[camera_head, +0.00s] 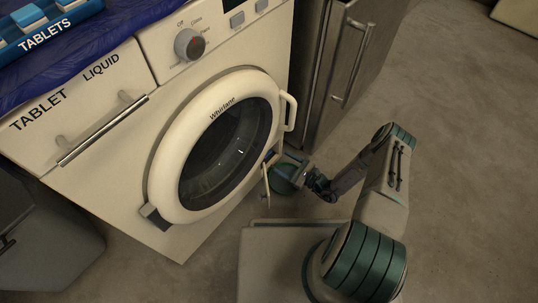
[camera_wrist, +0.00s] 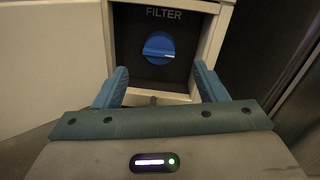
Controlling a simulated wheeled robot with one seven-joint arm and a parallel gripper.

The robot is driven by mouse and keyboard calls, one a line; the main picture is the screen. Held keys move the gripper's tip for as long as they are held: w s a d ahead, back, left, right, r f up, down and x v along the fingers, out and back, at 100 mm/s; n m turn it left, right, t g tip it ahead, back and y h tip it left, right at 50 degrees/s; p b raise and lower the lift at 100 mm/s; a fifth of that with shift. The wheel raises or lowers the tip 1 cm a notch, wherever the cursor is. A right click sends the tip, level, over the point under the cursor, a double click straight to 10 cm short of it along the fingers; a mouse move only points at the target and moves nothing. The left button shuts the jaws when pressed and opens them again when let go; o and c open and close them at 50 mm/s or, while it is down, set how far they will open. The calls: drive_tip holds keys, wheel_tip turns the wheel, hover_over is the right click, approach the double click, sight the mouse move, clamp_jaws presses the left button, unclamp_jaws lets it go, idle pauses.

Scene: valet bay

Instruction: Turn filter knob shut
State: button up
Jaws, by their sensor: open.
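The filter knob (camera_wrist: 158,47) is a round blue knob with a raised grip bar, set in a dark recess under the word FILTER in the wrist view. Its bar looks roughly level, slightly tilted. My gripper (camera_wrist: 160,78) is open, with its two blue fingers below and to either side of the knob, apart from it and empty between them. In the head view my gripper is low at the machine's right front corner, by a small open flap (camera_head: 265,183). The knob itself is hidden there.
The washing machine (camera_head: 110,200) has a closed round door (camera_head: 225,135) with a handle at its right. A dark cabinet (camera_head: 335,75) with a bar handle stands close on the right. A pale frame surrounds the recess. The floor (camera_head: 460,180) at right is clear.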

drive_tip(key=b+x, duration=0.2)
drive_tip(key=x, duration=0.6)
drive_tip(key=shift+d, duration=0.1)
drive_tip(key=c, duration=0.9)
